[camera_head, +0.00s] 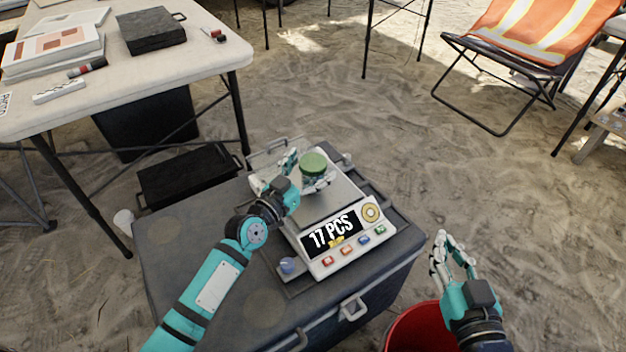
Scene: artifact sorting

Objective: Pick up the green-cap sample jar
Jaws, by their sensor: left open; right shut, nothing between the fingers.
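The green-cap sample jar (314,164) stands upright on the metal plate of a digital scale (322,208), whose display reads "17 PCS". Its green cap is clear to see; its body shows only in part below the cap. My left gripper (294,170) is open at the left side of the jar, with its fingers close to it. I cannot tell whether they touch it. My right gripper (447,255) is shut and empty, away to the right of the scale.
The scale sits on a dark case (190,240) with metal latches. A red bucket (412,328) stands under my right arm. A white table (215,62) with books, a black box and pens is at the upper left. An orange striped chair (545,30) stands at the upper right on open sand.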

